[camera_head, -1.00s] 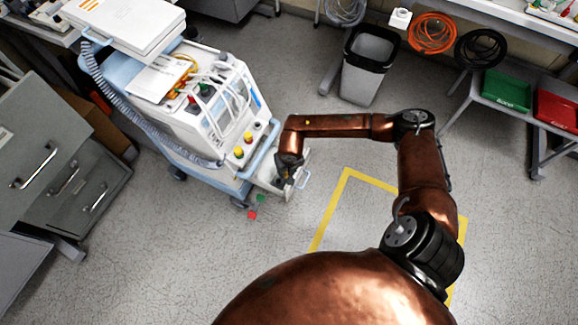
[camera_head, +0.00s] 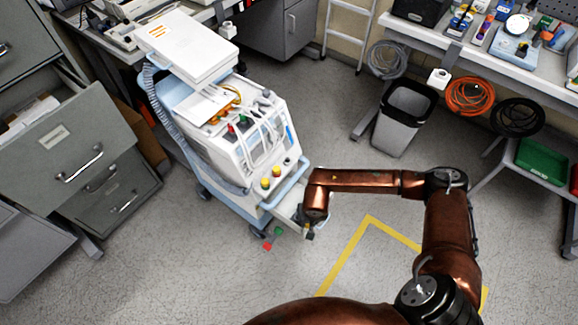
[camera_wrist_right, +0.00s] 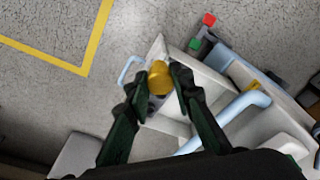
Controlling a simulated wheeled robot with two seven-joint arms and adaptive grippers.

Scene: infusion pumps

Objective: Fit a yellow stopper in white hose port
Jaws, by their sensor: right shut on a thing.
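My right gripper (camera_head: 308,230) hangs at the low end of the white machine, over its pulled-out tray (camera_head: 284,208). In the right wrist view, my right gripper (camera_wrist_right: 168,82) is shut on a yellow stopper (camera_wrist_right: 159,78), which sits between the dark green fingertips above the pale tray (camera_wrist_right: 212,82). The white machine (camera_head: 232,150) has two yellow knobs or stoppers (camera_head: 265,183) on its lower front. I cannot tell which opening is the white hose port. My left gripper is out of view.
Red and green pieces (camera_head: 267,246) show low beside the tray. A pale blue handle rail (camera_head: 285,182) runs along the machine's front edge. Grey drawer cabinets (camera_head: 80,150) stand on the left. A bin (camera_head: 404,118) and a bench are at the back right. The floor around the yellow line is clear.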

